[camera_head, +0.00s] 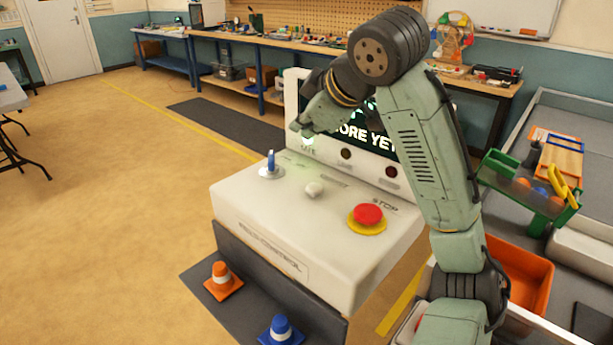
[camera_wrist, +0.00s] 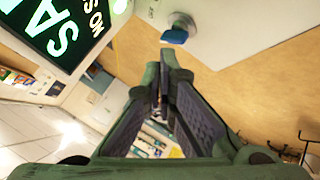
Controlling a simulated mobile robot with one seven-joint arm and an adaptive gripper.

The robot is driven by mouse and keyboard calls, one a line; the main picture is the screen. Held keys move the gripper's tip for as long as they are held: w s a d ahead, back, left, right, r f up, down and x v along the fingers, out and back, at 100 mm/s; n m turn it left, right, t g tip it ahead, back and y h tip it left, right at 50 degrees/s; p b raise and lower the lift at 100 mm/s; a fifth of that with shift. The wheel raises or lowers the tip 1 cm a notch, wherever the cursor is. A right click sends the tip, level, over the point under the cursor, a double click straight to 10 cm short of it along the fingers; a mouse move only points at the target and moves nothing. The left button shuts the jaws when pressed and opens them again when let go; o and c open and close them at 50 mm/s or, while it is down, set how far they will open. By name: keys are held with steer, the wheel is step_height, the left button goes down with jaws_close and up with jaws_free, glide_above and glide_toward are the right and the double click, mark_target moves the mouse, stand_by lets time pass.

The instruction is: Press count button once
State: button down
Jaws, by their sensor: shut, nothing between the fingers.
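The control box (camera_head: 240,205) has a pale, round white button (camera_head: 314,188) in the middle of its top; its label is too small to read, so I cannot confirm it is the count button. A blue switch (camera_head: 270,165) stands to its left, and a red STOP button (camera_head: 368,215) on a yellow base to its right. My gripper (camera_head: 297,128) is above the back of the box, in front of the screen, apart from the white button. In the wrist view, my gripper (camera_wrist: 171,58) is shut and empty. The blue switch (camera_wrist: 175,37) shows beyond the fingertips.
The upright screen (camera_head: 365,130) behind the buttons reads "ORE YET", partly hidden by my arm. A lit green lamp and two dark lamps sit below it. Orange (camera_head: 222,280) and blue (camera_head: 281,330) cones stand before the box.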

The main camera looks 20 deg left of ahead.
steer(key=shift+w+d, duration=0.15)
steer(key=shift+d, duration=0.4)
steer(key=shift+f, duration=0.1)
steer(key=b, duration=0.7)
glide_above(311, 188)
step_height(311, 188, down, 8)
steer(key=shift+f, duration=0.1)
steer(key=shift+f+b, duration=0.3)
stand_by(0.7)
steer(key=shift+f, duration=0.4)
